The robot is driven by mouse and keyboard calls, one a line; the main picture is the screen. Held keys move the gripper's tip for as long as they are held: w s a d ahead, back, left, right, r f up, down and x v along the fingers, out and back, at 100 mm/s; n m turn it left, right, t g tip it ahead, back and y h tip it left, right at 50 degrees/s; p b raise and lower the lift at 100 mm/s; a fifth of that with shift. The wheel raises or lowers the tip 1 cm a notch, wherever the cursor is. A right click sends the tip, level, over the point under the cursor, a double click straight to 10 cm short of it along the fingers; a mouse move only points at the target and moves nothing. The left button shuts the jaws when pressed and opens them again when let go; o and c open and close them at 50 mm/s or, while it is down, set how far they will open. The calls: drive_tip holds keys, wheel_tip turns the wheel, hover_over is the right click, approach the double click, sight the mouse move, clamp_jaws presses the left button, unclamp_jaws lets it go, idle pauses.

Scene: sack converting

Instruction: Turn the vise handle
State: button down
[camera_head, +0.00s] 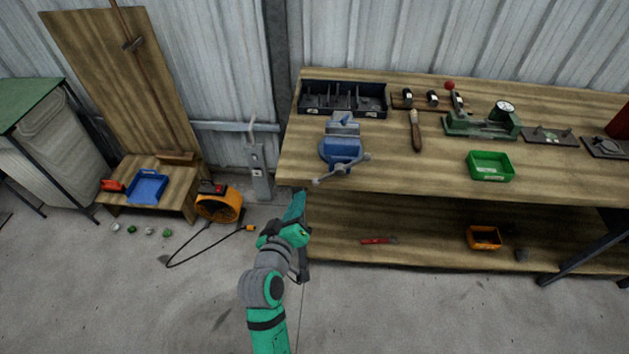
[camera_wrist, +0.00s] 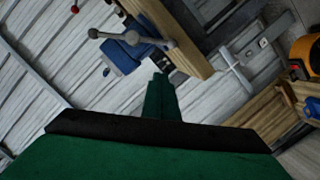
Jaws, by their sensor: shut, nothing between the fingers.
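A blue bench vise (camera_head: 342,143) is mounted at the front left edge of the wooden workbench. Its grey bar handle (camera_head: 341,169) sticks out in front, slanting, with a ball at each end. In the wrist view the vise (camera_wrist: 123,55) and its handle (camera_wrist: 132,38) show at the top, beyond the fingers. My gripper (camera_head: 297,200) is in front of the bench's left end, left of and below the handle, apart from it. In the wrist view my gripper (camera_wrist: 160,82) looks shut, with nothing between its fingers.
The workbench (camera_head: 400,175) carries a black tray (camera_head: 375,102), a green bin (camera_head: 490,166) and a green tool (camera_head: 482,124). A lower shelf (camera_head: 340,225) holds an orange bin (camera_head: 484,238). An orange fan (camera_head: 218,206) and its cable lie left of my arm. Floor in front is mostly clear.

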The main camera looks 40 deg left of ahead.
drive_tip(key=a+r, duration=0.1)
hover_over(315, 181)
drive_tip(key=s, duration=0.4)
drive_tip(key=f, duration=0.2)
drive_tip(key=shift+w+d+f, duration=0.4)
drive_tip(key=shift+w+f, duration=0.1)
drive_tip(key=shift+f, duration=0.25)
drive_tip(key=shift+w+d+f, duration=0.35)
drive_tip(key=shift+w+f, duration=0.15)
drive_tip(key=shift+f, duration=0.2)
